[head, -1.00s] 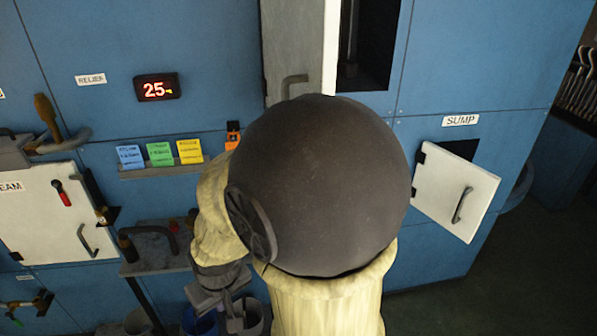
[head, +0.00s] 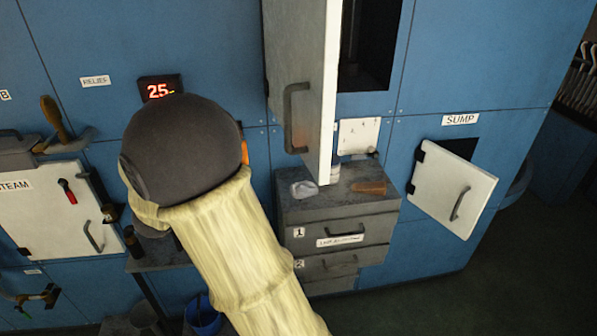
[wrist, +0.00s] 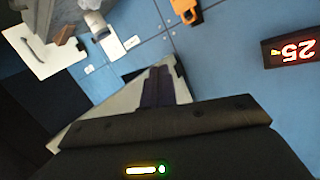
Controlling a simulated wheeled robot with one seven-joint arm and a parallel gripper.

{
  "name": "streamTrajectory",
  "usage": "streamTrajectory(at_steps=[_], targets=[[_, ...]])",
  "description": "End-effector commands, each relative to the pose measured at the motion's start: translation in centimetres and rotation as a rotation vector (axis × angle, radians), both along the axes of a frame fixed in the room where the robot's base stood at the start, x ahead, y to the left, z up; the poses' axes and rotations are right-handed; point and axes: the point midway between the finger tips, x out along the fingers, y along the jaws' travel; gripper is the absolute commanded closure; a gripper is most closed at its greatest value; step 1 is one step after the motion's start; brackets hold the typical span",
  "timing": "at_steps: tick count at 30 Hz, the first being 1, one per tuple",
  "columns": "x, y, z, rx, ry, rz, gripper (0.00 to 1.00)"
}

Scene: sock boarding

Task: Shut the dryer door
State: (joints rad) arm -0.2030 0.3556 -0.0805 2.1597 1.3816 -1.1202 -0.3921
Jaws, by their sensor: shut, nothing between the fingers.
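The tall grey-white door with a bar handle, which I take as the dryer door (head: 300,60), stands open at the top centre of the head view. A dark opening (head: 368,45) shows to its right. In the wrist view a pale panel (wrist: 105,122), seemingly this door, lies behind my gripper (wrist: 158,72). My gripper's dark fingers are together and empty; I cannot tell whether they touch the panel. In the head view the gripper is hidden behind my arm's round dark joint, left of the door.
A second white door under the SUMP label (head: 453,195) also hangs open at right. A grey drawer unit (head: 337,215) with small items on top stands below the tall door. A lit display (head: 160,90) is at left. Buckets (head: 203,318) stand at lower left.

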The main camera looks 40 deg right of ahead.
Motion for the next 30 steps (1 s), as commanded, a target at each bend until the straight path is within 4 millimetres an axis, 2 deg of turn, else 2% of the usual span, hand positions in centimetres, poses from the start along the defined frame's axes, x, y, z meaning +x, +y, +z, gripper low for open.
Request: streamTrajectory(at_steps=[5, 9, 13, 18, 26, 30], targets=[[-4.4, -1.1, 1.8, -0.115, 0.027, -0.373, 1.0], [-8.6, 0.1, 2.7, -0.194, 0.109, -0.652, 1.0], [-11.2, 1.7, 3.3, -0.24, 0.187, -0.825, 1.0], [-12.2, 2.6, 3.5, -0.256, 0.225, -0.895, 1.0], [-12.2, 2.6, 3.5, -0.256, 0.223, -0.891, 1.0], [-12.4, 2.0, 3.6, -0.258, 0.223, -0.891, 1.0]])
